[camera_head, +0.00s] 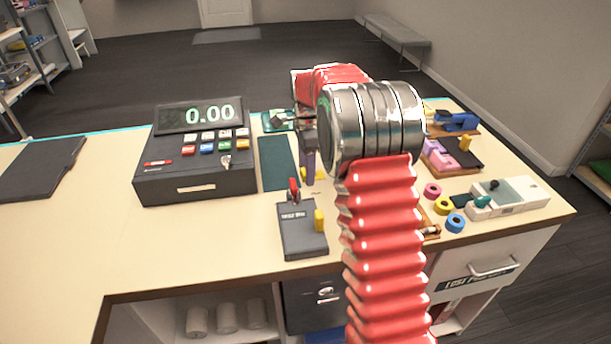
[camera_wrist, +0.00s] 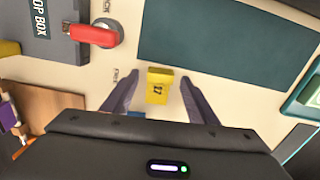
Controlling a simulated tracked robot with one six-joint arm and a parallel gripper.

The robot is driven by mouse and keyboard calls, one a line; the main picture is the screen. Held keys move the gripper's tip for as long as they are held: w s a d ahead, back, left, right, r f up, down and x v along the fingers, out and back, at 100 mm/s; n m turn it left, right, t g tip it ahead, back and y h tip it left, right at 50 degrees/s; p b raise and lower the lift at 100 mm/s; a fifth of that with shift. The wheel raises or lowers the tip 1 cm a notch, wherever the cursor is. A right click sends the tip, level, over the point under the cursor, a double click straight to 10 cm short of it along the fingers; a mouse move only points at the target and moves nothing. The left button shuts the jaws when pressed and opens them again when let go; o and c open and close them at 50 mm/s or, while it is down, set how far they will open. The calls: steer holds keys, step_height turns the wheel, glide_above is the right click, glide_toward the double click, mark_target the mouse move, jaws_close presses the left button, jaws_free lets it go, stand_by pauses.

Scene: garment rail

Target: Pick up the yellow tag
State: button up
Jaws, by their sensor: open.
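The yellow tag (camera_wrist: 157,90) is a small block with dark marks on its face, on the pale counter in the wrist view. My gripper (camera_wrist: 159,77) is open, with one finger on each side of the tag and gaps showing between. In the head view, a small yellow patch of the tag (camera_head: 306,174) shows at the foot of my gripper (camera_head: 309,168), partly hidden by it. I cannot tell the exact height of the fingertips above the counter.
A grey drop box (camera_head: 302,232) with a red part stands close in front. A dark green mat (camera_head: 277,163) lies beside the tag. A cash register (camera_head: 196,160) stands to the left. Coloured rings (camera_head: 443,206) and a pale device (camera_head: 508,197) are at the right.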

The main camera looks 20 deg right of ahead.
steer(key=shift+c, duration=0.4)
steer(key=c, duration=1)
steer(key=shift+c, duration=0.2)
step_height(320, 180, up, 10)
steer(key=shift+r, duration=0.1)
step_height(320, 180, up, 5)
steer(key=shift+f, duration=0.1)
stand_by(1.2)
